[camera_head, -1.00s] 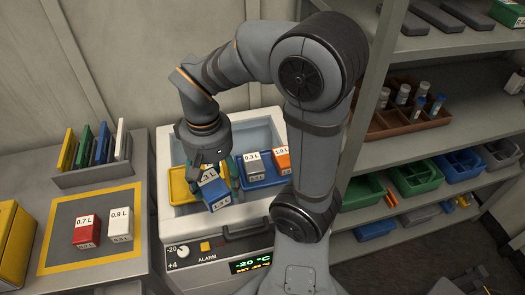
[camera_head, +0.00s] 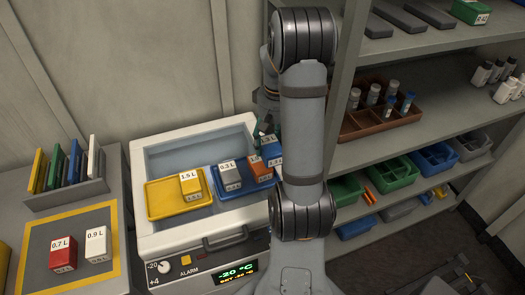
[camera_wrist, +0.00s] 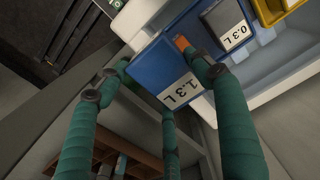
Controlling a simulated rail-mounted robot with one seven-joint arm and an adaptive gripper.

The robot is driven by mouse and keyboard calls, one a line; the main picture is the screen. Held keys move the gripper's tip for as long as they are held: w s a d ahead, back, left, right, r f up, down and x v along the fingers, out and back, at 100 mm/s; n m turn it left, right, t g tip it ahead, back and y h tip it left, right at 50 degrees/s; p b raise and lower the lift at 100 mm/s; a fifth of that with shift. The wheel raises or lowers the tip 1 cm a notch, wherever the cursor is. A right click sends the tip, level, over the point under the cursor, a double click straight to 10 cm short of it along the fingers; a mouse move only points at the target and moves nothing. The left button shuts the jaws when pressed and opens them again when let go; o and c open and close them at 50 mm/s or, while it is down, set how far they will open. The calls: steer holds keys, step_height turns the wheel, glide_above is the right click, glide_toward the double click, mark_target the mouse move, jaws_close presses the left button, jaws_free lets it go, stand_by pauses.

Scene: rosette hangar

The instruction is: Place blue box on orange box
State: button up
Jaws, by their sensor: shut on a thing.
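My gripper (camera_wrist: 167,74) is shut on the blue box (camera_wrist: 160,72), labelled 1.3 L, with its green fingers on either side of it. In the head view the blue box (camera_head: 271,150) is at the right end of the blue tray, partly hidden by my arm. The orange box (camera_head: 261,172) is in that tray, just below and left of the blue box in the picture. Only a sliver of the orange box (camera_wrist: 182,43) shows in the wrist view, beyond the blue box. I cannot tell whether the two boxes touch.
The blue tray (camera_head: 228,195) also holds a grey box (camera_head: 229,175), beside the orange one. A yellow tray (camera_head: 161,205) with a yellow box (camera_head: 190,186) lies to its left, inside the open cooler (camera_head: 150,240). Shelves (camera_head: 420,60) rise close on the right.

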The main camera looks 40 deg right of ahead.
mark_target(264, 142)
steer(key=w+f, duration=0.2)
steer(key=w, duration=0.1)
steer(key=w+p, duration=0.1)
steer(key=w, duration=0.1)
steer(key=shift+f, duration=0.4)
step_height(264, 142, down, 4)
steer(key=shift+f+p, duration=0.1)
steer(key=shift+p, duration=0.4)
steer(key=shift+a, duration=0.1)
steer(key=shift+f, duration=0.2)
steer(key=o, duration=1.2)
steer(key=shift+o, duration=0.3)
step_height(264, 142, up, 12)
steer(key=shift+r+b, duration=0.25)
steer(key=shift+b, duration=0.35)
